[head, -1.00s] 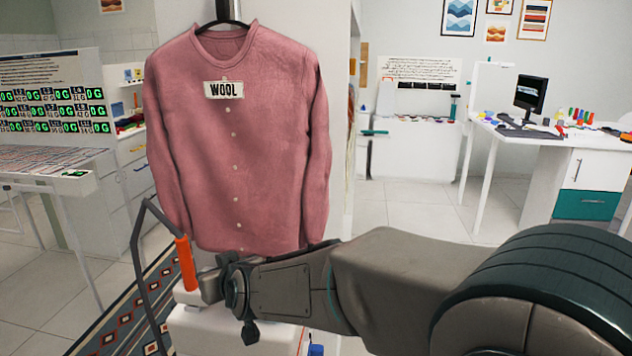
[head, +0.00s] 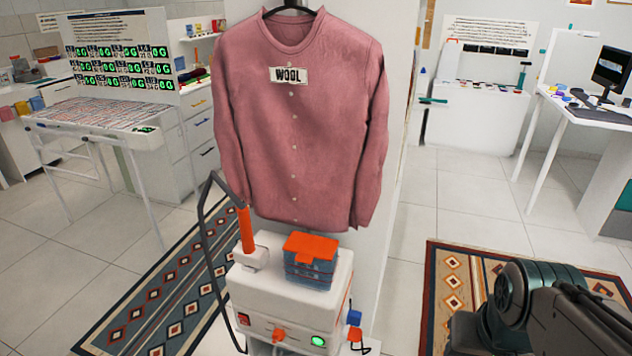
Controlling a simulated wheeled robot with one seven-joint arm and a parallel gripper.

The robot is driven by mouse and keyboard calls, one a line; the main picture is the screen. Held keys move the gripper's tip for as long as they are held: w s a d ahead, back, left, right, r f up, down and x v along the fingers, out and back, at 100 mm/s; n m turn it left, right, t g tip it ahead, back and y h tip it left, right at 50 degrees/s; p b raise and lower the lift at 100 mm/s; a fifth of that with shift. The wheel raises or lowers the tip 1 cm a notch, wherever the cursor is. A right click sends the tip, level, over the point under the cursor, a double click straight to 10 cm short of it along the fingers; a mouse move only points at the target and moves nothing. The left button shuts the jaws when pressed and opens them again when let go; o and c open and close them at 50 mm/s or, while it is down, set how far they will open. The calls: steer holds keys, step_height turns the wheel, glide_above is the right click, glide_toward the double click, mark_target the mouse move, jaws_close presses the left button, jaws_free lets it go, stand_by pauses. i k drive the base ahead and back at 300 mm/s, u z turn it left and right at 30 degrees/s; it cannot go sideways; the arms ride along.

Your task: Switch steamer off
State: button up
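The steamer (head: 262,292) is a white box on the floor in front of the hanging shirt. An orange-lidded blue water tank (head: 310,268) sits on its top. An orange-handled wand (head: 246,230) with a grey hose (head: 203,262) stands at its left. Its front face has a small red switch (head: 243,319) at the left, an orange knob (head: 279,335) in the middle and a lit green indicator (head: 318,341) at the right. A blue part (head: 354,318) sticks out on its right side. My arm shows at the lower right, apart from the steamer; my gripper's fingers are out of view.
A pink shirt (head: 297,150) labelled WOOL hangs above the steamer. Patterned rugs lie left (head: 150,290) and right (head: 470,262). A slanted table (head: 95,118) stands at the left, a white desk (head: 575,115) at the right. Tiled floor between is open.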

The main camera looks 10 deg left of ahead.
mark_target(244, 319)
steer(key=u, duration=1.55)
steer(key=i, duration=0.65)
steer(key=z, duration=0.45)
